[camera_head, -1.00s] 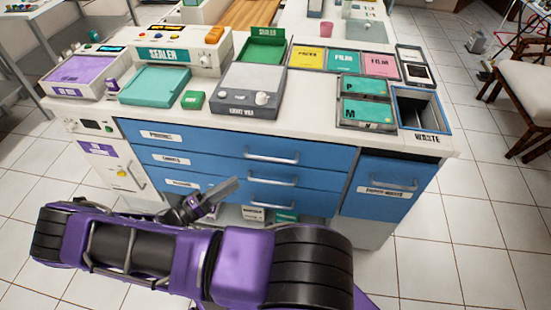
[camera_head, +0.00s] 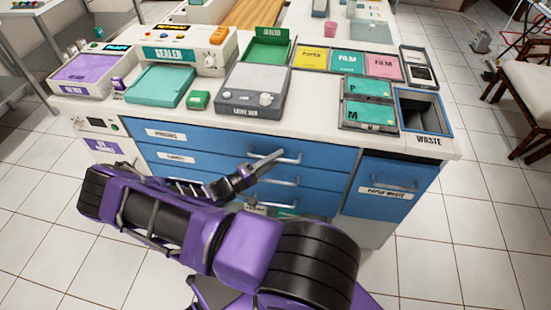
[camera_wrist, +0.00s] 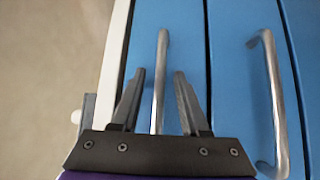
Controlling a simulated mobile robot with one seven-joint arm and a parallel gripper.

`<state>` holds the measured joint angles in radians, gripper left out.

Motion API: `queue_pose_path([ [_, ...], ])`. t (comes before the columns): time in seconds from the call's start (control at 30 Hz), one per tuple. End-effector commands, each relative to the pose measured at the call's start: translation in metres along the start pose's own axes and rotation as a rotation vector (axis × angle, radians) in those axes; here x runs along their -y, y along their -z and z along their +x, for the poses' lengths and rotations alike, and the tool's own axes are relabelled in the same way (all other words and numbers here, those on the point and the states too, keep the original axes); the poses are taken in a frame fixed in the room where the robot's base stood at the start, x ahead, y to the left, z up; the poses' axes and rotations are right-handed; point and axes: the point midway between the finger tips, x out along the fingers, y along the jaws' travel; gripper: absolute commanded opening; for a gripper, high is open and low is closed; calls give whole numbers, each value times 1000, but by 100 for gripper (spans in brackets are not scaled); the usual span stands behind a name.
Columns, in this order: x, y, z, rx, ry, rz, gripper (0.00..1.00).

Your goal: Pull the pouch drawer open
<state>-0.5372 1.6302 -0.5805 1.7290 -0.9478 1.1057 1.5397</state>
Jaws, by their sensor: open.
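The pouch drawer (camera_head: 215,143) is the top blue drawer of the cabinet, shut, with a small white label that seems to read "POUCHES". Its silver bar handle (camera_head: 288,161) is partly behind my gripper (camera_head: 266,163) in the head view. In the wrist view, the drawer front (camera_wrist: 185,40) stands sideways, and its handle (camera_wrist: 162,55) runs lengthwise between the two fingers of my open gripper (camera_wrist: 160,75). The fingers stand apart from the bar on both sides. I cannot tell how deep the bar sits between them.
A second drawer's handle (camera_wrist: 271,90) is close on the right in the wrist view. The white countertop (camera_head: 315,118) overhangs the drawers and carries trays and devices. A paper waste drawer (camera_head: 380,190) is at the right. The tiled floor (camera_head: 440,250) is clear there.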

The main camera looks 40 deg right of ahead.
Motion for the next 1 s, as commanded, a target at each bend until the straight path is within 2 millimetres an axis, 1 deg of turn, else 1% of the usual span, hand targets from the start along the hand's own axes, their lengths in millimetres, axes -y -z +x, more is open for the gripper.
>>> queue_pose_path([
  [0.13, 0, 0, 0, 0, 0, 0, 45],
  [0.17, 0, 0, 0, 0, 0, 0, 43],
  [0.2, 0, 0, 0, 0, 0, 0, 36],
  [0.27, 0, 0, 0, 0, 0, 0, 25],
  [0.4, 0, 0, 0, 0, 0, 0, 0],
  [1.0, 0, 0, -1, 0, 0, 0, 0],
])
